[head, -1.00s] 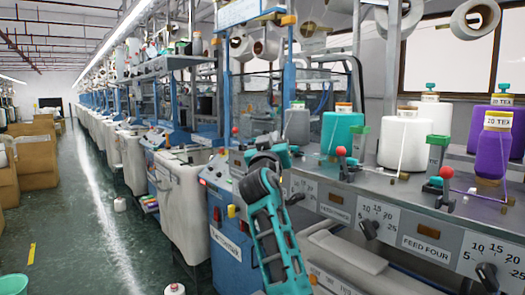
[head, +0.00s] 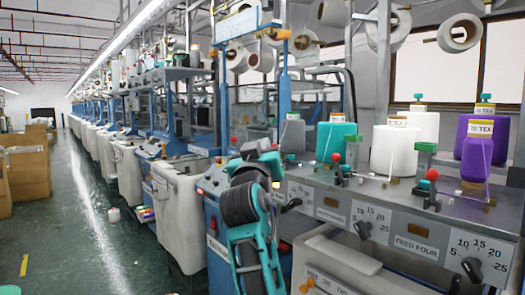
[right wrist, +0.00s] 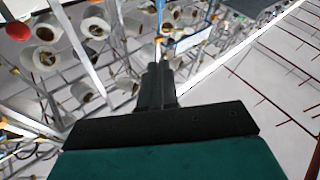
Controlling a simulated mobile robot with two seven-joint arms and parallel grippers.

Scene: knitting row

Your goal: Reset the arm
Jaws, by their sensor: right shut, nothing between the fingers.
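My right arm, teal and black, stands folded upright in the lower middle of the head view, in front of the machine row. In the right wrist view my right gripper (right wrist: 158,66) shows two dark fingers close together, with nothing between them. It points up toward the overhead yarn cones (right wrist: 92,27) and the ceiling and touches nothing that I can see. My left gripper is not in view.
The grey machine ledge (head: 348,185) with a teal cone (head: 335,141), a white cone (head: 394,150), purple cones and red-topped knobs stands right of my arm. A white bin (head: 180,215) is to its left. The green aisle floor (head: 85,230) is largely clear; cardboard boxes (head: 28,173) line its left.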

